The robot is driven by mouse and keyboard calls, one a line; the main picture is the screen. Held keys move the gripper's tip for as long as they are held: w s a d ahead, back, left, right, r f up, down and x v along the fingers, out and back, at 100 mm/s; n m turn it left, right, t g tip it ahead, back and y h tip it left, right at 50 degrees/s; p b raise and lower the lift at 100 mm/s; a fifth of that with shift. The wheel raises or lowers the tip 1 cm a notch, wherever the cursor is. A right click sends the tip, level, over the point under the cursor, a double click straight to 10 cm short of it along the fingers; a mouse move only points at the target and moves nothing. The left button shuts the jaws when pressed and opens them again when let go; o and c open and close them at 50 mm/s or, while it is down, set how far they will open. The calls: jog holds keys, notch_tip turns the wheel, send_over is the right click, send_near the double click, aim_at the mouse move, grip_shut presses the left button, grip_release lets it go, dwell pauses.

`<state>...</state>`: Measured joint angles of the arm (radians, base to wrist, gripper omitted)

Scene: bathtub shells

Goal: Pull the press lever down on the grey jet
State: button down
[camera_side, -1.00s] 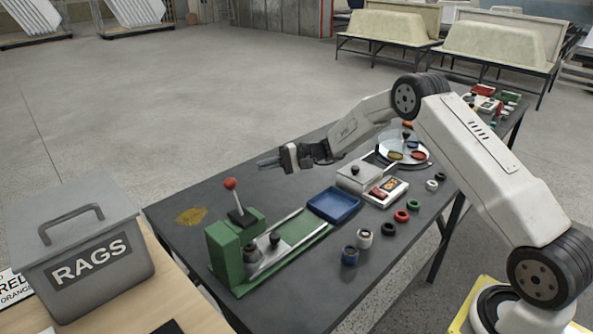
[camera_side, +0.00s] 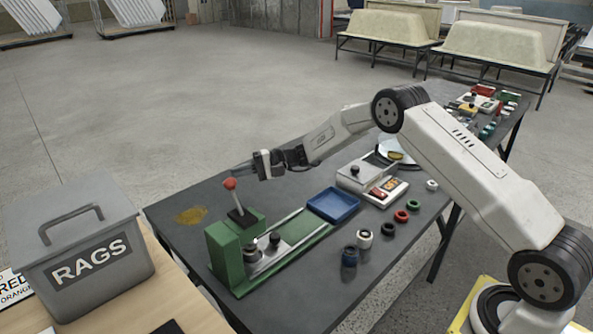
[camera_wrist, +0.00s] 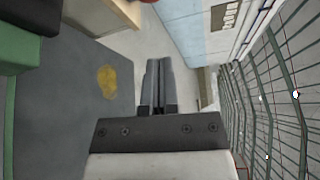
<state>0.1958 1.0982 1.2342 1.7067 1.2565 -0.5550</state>
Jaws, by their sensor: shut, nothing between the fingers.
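The green press (camera_side: 228,256) stands at the near left of the dark table. Its lever has a red ball knob (camera_side: 230,184) and stands up, tilted slightly left, from a dark plate on top. In the wrist view my shut fingers (camera_wrist: 157,85) point away, with green press body (camera_wrist: 17,48) at left.
A blue tray (camera_side: 333,205), a grey box with a black knob (camera_side: 366,174) and several coloured rings, including a red one (camera_side: 401,216), lie to the right. A grey RAGS bin (camera_side: 80,255) stands at left. A yellow stain (camera_side: 191,215) marks bare tabletop left of the press.

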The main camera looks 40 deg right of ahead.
aim_at(233, 193)
jog(key=shift+s+a+r, duration=0.15)
jog(key=shift+s+a, duration=0.45)
jog(key=shift+a, duration=0.3)
jog(key=shift+s+a+r, duration=0.15)
jog(key=shift+s+a, duration=0.4)
jog(key=shift+a, duration=0.3)
jog(key=shift+s+r+n+y, duration=0.3)
jog(key=shift+s+r+n, duration=0.05)
jog(key=shift+s+n, duration=0.15)
jog(key=s+n+y, duration=0.1)
jog(key=s+n, duration=0.1)
jog(key=s+r+n+t+y, duration=0.1)
jog(key=s+n+y, duration=0.1)
jog(key=n, duration=0.1)
jog(key=shift+s+n, duration=0.3)
jog(key=shift+s, duration=1.25)
jog(key=shift+w, duration=0.1)
